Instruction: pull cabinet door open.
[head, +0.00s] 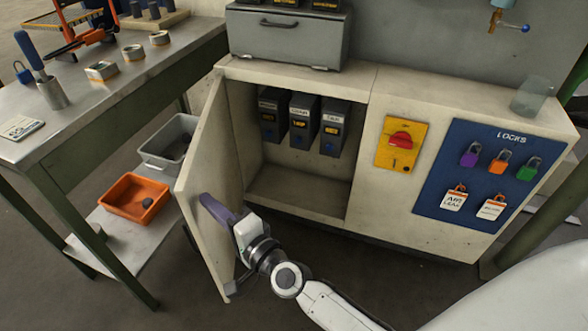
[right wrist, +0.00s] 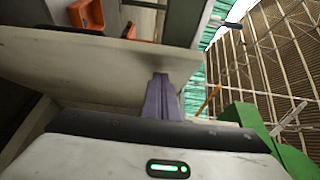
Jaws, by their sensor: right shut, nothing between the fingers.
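The cream cabinet door (head: 207,160) is swung wide open to the left of the cabinet (head: 365,110), and the compartment behind it is exposed. My right gripper (head: 206,203) is shut and empty, with its purple fingers against or very close to the inner face of the door, low down; contact is hard to tell. In the right wrist view the shut fingers (right wrist: 161,90) point at the pale door panel (right wrist: 90,62). The door handle is not visible. My left gripper is not in view.
Inside the cabinet hang several dark labelled units (head: 302,120). A steel-topped workbench (head: 120,85) stands left of the door, with an orange bin (head: 133,198) and a grey bin (head: 160,158) on its lower shelf. A blue lock board (head: 470,205) is on the cabinet front.

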